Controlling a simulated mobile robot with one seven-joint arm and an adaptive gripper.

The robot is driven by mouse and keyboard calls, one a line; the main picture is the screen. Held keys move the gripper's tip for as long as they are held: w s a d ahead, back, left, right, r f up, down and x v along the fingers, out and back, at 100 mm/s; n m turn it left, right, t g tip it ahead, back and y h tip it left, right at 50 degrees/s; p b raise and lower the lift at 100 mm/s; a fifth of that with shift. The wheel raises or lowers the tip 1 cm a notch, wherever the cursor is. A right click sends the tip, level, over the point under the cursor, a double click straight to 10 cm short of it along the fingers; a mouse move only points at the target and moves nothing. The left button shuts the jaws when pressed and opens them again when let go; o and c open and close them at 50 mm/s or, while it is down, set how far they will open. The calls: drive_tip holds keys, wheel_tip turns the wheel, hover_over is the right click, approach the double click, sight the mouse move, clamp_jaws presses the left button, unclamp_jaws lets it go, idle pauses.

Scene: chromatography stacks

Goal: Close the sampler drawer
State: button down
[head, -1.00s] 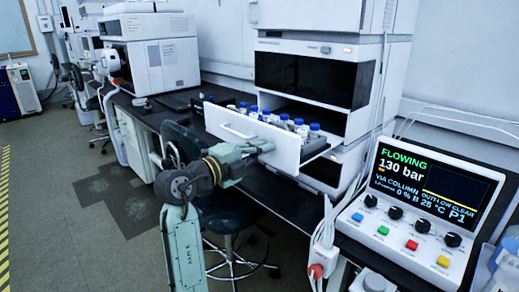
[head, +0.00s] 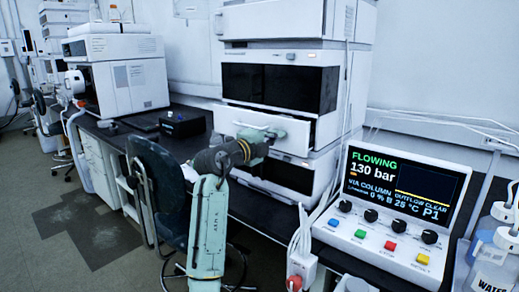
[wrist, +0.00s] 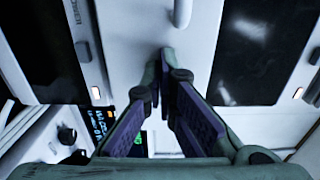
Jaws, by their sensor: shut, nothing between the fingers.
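The white sampler drawer (head: 235,118) sits in the middle of the instrument stack. My gripper (head: 276,134) is shut and empty, at the drawer front, right of the middle. In the wrist view, the fingertips (wrist: 165,58) point at the white drawer front (wrist: 133,30) and look to be at or touching it. The drawer's bar handle (wrist: 182,12) is beside them, apart from the fingers.
The control box (head: 395,215) with a lit screen reading FLOWING, 130 bar stands at the right. A chair (head: 160,190) stands left of my arm. A dark bench (head: 205,145) runs under the stack. Bottles (head: 492,255) stand at the far right.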

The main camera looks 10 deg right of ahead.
drive_tip(key=x, duration=0.5)
drive_tip(key=shift+w+d, duration=0.1)
drive_tip(key=shift+r, duration=0.1)
idle(0.4)
